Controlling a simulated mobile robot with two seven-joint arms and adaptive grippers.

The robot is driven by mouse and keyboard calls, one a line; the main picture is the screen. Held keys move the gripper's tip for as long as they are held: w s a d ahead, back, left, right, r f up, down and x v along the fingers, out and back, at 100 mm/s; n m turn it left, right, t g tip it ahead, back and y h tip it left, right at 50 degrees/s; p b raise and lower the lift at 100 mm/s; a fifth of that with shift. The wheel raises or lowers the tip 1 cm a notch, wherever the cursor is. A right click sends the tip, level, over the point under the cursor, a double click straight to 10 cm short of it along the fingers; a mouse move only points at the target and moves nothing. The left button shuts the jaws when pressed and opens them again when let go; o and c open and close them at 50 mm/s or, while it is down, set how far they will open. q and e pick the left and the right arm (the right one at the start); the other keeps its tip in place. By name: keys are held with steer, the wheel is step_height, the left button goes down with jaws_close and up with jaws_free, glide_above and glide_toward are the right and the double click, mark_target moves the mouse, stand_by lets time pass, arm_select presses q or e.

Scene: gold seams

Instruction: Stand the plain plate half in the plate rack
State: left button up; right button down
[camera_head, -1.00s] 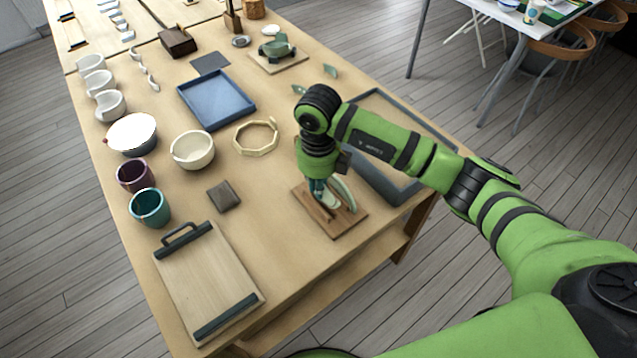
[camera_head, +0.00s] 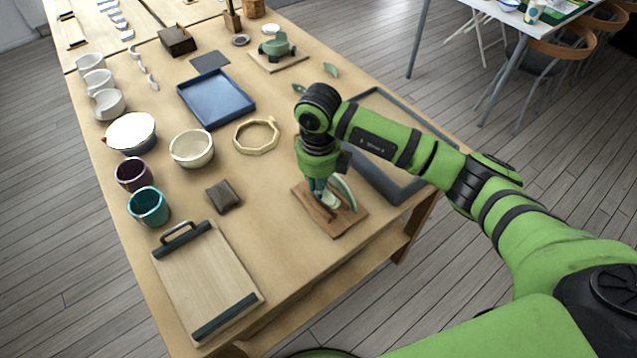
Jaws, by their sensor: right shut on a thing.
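The plate rack (camera_head: 341,226) is a brown wooden board with slots near the table's front right edge. My right gripper (camera_head: 325,198) points down over it and is shut on a pale green plate half, seen as a small light patch at the fingertips. Another pale green curved piece (camera_head: 345,191) stands upright in the rack, just right of the fingers. The gripper and arm hide much of both pieces. I cannot tell whether the held half touches the rack's base. My left gripper is not in view.
A grey-rimmed tray (camera_head: 398,192) lies right of the rack, partly under my arm. A dark square block (camera_head: 223,196), a clamped board (camera_head: 205,280), cups and a cream bowl (camera_head: 192,148) stand to the left. Bare table lies between the block and the rack.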

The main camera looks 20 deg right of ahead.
steer(key=shift+f+b, duration=0.3)
steer(key=shift+b, duration=0.1)
steer(key=shift+b, duration=0.45)
stand_by(1.4)
steer(key=shift+f+b, duration=0.85)
steer(key=shift+b, duration=0.05)
stand_by(1.0)
steer(key=shift+f+b, duration=0.35)
steer(key=shift+f+b, duration=0.3)
steer(key=shift+b, duration=0.05)
stand_by(0.9)
steer(key=c, duration=1.2)
jaws_free()
steer(key=shift+o, duration=0.2)
